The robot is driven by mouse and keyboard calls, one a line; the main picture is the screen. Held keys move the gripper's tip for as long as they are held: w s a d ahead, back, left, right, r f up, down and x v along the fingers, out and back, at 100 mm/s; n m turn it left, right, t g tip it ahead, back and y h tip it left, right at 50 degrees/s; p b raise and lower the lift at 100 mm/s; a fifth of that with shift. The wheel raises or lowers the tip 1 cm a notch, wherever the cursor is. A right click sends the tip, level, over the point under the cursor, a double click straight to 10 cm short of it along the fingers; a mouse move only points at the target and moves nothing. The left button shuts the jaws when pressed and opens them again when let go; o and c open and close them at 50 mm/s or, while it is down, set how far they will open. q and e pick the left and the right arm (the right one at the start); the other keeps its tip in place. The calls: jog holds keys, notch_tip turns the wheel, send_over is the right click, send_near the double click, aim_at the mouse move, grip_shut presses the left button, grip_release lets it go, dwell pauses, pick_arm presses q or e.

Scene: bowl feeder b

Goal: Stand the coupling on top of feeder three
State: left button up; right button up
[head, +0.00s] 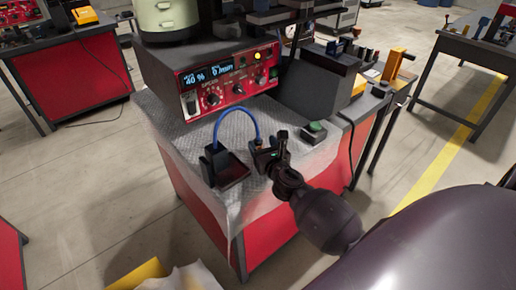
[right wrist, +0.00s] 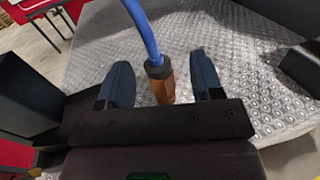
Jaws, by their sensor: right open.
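The coupling looks like the brass-orange end piece (right wrist: 162,88) with a dark collar on a blue hose, in the right wrist view. My right gripper (right wrist: 163,82) is open, with one blue-grey finger on each side of this piece and visible gaps. In the head view my right gripper (head: 263,155) is at the end of the blue hose (head: 244,112), beside a black holder (head: 232,170). A pale green bowl feeder (head: 165,20) stands on a dark cabinet with a red control panel (head: 232,80). No number shows, so I cannot tell which is feeder three. My left gripper is out of view.
The bench top has a bubbled, clear-looking cover (head: 190,130). A small box with a green button (head: 315,131) stands right of the gripper. Dark blocks and an orange part (head: 398,62) stand behind. Another bench (head: 75,72) is at left, with open floor between.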

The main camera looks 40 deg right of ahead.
aim_at(256, 138)
jog(key=x, duration=0.3)
jog(key=shift+w+a+f, duration=0.15)
jog(key=shift+w+f, duration=0.15)
jog(key=shift+w+d+b, duration=0.2)
jog(key=shift+w+b, duration=0.1)
jog(key=shift+w, duration=0.35)
jog(key=shift+r, duration=0.1)
jog(key=c, duration=1)
